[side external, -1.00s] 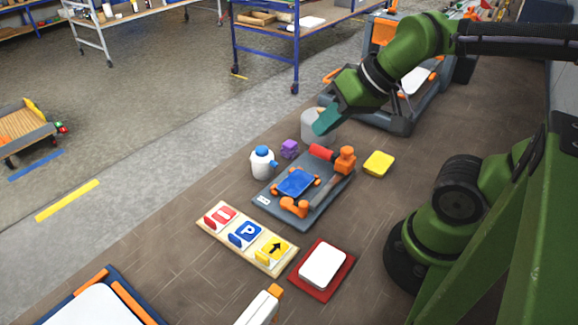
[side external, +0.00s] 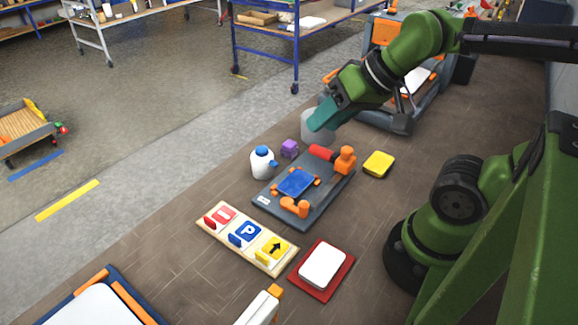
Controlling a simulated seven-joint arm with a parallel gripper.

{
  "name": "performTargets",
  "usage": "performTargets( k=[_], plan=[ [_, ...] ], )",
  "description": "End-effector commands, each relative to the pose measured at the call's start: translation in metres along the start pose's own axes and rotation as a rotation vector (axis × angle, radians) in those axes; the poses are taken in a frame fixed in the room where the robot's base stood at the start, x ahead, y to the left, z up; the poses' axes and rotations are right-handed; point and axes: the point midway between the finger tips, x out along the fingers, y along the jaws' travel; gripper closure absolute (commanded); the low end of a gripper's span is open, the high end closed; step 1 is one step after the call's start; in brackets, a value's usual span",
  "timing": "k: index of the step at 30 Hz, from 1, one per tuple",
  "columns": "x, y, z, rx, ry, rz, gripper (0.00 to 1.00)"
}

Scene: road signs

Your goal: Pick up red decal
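The red decal (side external: 219,216) is at the left end of a pale wooden tray (side external: 285,268) in the side external view. It has a small white marking and a red tab at its left edge. A blue P decal (side external: 246,235) lies beside it, then a yellow decal with a black arrow (side external: 273,249). My gripper (side external: 318,124) is well above and behind the tray, near the back of the grey fixture. Its teal fingers point down and to the left. I cannot tell from this angle whether they are apart or holding anything.
A grey fixture (side external: 312,213) with a blue plate, orange clamps and a red-handled roller stands behind the tray. A white bottle (side external: 262,162), purple block (side external: 289,149), grey cylinder (side external: 313,133) and yellow block (side external: 378,164) surround it. A red-edged white pad (side external: 322,266) lies right of the tray.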

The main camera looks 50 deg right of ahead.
Motion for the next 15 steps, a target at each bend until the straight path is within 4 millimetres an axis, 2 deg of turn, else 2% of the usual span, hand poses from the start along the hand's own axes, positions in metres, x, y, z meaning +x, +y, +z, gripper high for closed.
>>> performTargets(
  k=[4,7,15],
  plan=[
    [0.012,-0.005,0.007,-0.022,-0.061,0.003,0.61],
    [0.027,-0.018,0.002,-0.064,-0.130,0.010,0.61],
    [0.085,-0.080,-0.021,-0.221,-0.368,0.079,0.61]
  ],
)
